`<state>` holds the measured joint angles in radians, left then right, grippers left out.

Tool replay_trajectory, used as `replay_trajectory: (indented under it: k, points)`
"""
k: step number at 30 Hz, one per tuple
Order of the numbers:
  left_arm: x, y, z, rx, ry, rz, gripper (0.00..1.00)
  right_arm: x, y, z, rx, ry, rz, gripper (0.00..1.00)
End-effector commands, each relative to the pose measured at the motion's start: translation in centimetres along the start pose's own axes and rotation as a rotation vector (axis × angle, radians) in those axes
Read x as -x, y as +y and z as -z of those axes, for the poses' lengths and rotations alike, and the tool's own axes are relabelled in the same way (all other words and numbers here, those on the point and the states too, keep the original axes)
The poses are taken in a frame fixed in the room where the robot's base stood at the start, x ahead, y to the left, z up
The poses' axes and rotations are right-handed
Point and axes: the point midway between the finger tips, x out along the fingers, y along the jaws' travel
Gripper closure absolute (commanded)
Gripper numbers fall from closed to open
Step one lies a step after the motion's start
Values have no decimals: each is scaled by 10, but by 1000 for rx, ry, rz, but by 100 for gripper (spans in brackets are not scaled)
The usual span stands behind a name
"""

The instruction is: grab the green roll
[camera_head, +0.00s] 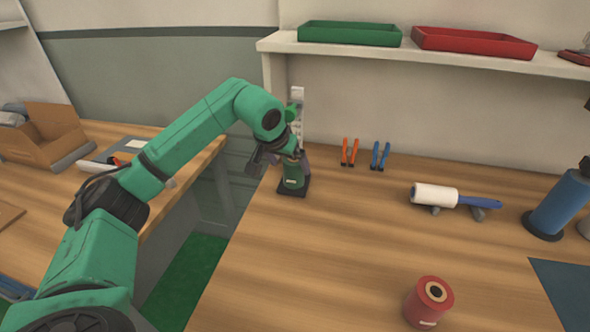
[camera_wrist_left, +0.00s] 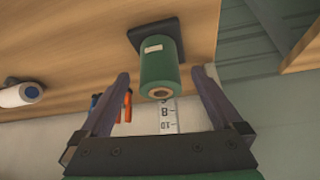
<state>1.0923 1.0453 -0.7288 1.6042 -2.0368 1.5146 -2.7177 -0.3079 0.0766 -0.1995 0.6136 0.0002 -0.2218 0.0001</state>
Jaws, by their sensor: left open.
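The green roll (camera_head: 292,174) stands upright on a dark square base (camera_head: 296,190) near the left edge of the wooden table. My left gripper (camera_head: 286,158) is over the roll's upper part in the head view and partly hides it. In the left wrist view the green roll (camera_wrist_left: 158,72) shows between and beyond the two open fingers of my left gripper (camera_wrist_left: 163,82). A small pale label is on the roll's side. I see no finger touching it. My right gripper is not in view.
A red roll (camera_head: 428,302) stands at the table's front. Orange pliers (camera_head: 350,151) and blue pliers (camera_head: 380,155) are at the wall. A white lint roller (camera_head: 436,195) and a blue spool (camera_head: 562,203) are to the right. A shelf (camera_head: 330,47) holds green and red trays.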

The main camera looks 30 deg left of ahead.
Motion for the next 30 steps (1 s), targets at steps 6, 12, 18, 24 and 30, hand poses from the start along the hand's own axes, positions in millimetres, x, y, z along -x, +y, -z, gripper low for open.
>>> replay_trajectory:
  k: [6,12,18,24,30]
  points:
    - [-39,2,0,-1,-4,-2,0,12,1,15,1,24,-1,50]
    - [-50,1,-1,-1,0,-1,0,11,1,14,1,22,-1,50]
    - [-49,1,-1,-1,0,0,46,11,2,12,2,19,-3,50]
    - [-48,1,0,0,2,-1,100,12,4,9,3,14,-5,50]
    - [-47,1,1,0,2,-1,100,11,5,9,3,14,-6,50]
